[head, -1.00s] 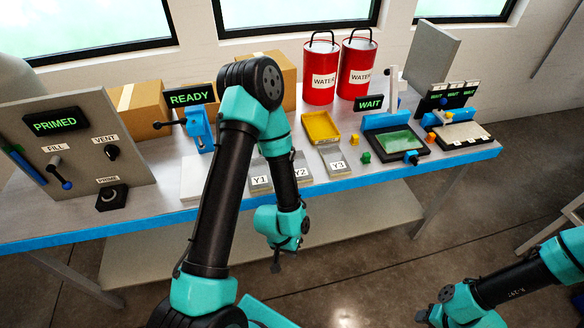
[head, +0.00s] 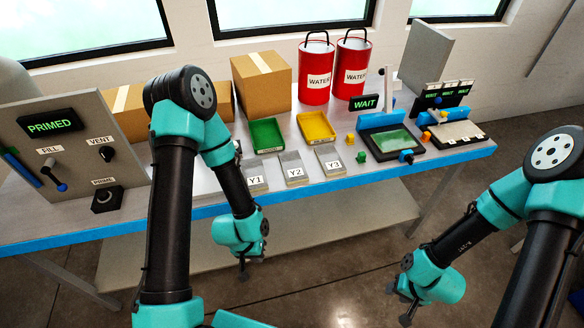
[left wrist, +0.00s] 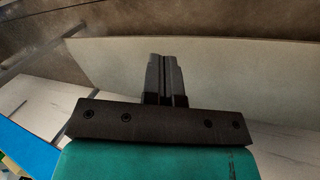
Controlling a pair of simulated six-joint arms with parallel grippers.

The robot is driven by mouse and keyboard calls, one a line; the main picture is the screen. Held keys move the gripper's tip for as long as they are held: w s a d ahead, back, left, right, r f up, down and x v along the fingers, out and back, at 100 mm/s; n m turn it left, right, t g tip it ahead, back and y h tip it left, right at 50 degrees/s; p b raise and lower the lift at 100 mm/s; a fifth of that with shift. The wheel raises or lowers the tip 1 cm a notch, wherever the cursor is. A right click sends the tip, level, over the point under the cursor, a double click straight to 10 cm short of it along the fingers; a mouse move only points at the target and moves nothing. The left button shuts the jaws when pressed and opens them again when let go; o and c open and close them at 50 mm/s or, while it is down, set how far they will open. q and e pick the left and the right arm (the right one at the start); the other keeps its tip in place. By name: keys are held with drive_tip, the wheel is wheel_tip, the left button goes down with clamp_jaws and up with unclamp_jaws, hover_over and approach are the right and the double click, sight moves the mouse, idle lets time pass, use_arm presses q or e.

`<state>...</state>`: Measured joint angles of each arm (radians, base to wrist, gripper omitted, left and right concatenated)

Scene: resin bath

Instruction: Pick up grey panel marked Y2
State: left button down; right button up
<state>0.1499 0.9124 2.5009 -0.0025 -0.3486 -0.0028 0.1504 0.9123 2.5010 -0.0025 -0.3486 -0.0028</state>
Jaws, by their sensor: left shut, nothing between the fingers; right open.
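The grey panel marked Y2 (head: 293,168) lies flat near the front edge of the bench in the head view, between the panels Y1 (head: 256,178) and Y3 (head: 329,159). My left gripper (head: 243,273) hangs in front of the bench, below and left of Y2 and apart from it. In the left wrist view its fingers (left wrist: 165,80) are together and empty. My right gripper (head: 405,308) is open and empty, low at the right, well away from the bench. The left wrist view shows none of the panels.
Behind the panels are a green tray (head: 266,135) and a yellow tray (head: 316,127). A WAIT station (head: 393,143) stands to the right, and red water buckets (head: 314,72) at the back. The PRIMED control panel (head: 70,150) is at the left. Floor in front is open.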

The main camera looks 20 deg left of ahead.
use_arm(q)
drive_tip(key=c, duration=1.8)
unclamp_jaws()
drive_tip(key=shift+c, duration=0.2)
drive_tip(key=o, duration=1.8)
drive_tip(key=shift+o, duration=0.2)
drive_tip(key=shift+w, duration=0.1)
